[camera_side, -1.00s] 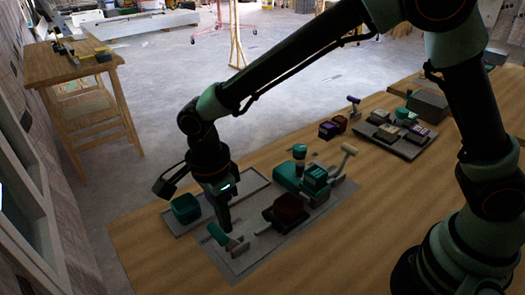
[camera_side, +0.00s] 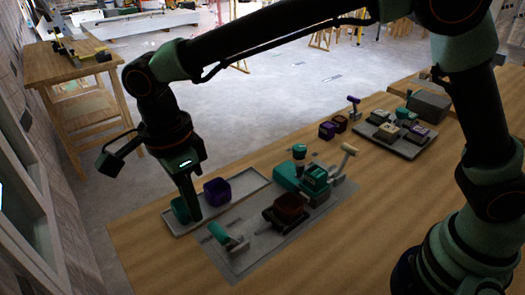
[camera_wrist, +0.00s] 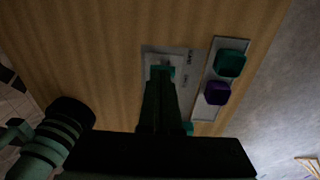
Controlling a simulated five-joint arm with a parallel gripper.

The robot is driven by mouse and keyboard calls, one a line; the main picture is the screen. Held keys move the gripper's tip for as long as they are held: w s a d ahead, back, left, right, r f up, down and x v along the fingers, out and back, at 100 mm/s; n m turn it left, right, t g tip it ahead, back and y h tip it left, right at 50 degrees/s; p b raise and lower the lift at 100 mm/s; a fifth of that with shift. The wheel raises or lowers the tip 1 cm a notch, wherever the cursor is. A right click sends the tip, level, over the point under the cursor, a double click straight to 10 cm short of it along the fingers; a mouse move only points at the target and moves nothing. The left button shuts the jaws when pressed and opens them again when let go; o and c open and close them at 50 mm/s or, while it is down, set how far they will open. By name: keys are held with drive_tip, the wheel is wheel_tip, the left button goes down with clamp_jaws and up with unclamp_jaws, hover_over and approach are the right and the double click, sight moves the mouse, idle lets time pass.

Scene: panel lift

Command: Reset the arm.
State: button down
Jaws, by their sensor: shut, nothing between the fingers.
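My gripper (camera_side: 193,214) points down and is shut with nothing in it. It is raised over the left part of the work area, in front of the teal cup in the side view. In the wrist view my gripper (camera_wrist: 161,72) reaches out in front of the grey panel and hides part of it. The teal cup (camera_side: 179,210) is partly hidden behind the fingers, and the purple cup (camera_side: 217,191) stands to its right on a long grey tray (camera_side: 255,181). Both cups also show in the wrist view, the teal cup (camera_wrist: 231,63) above the purple cup (camera_wrist: 217,93).
Another tray (camera_side: 408,150) with several small blocks is further back. The wooden table's front left is clear.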

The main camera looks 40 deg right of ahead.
drive_tip(key=w+d+r+n+t+y, duration=0.1)
drive_tip(key=d+r+n, duration=0.3)
drive_tip(key=d, duration=0.4)
drive_tip(key=d+r+n+t, duration=0.2)
drive_tip(key=d+r+n, duration=0.2)
drive_tip(key=d, duration=0.4)
drive_tip(key=s+d+n+t, duration=0.1)
drive_tip(key=s+d+n, duration=0.2)
drive_tip(key=d+n, duration=0.2)
drive_tip(key=s+d+n+t, duration=0.2)
drive_tip(key=d+n, duration=0.3)
drive_tip(key=d, duration=0.4)
drive_tip(key=shift+s+d, duration=0.3)
drive_tip(key=shift+s, duration=0.45)
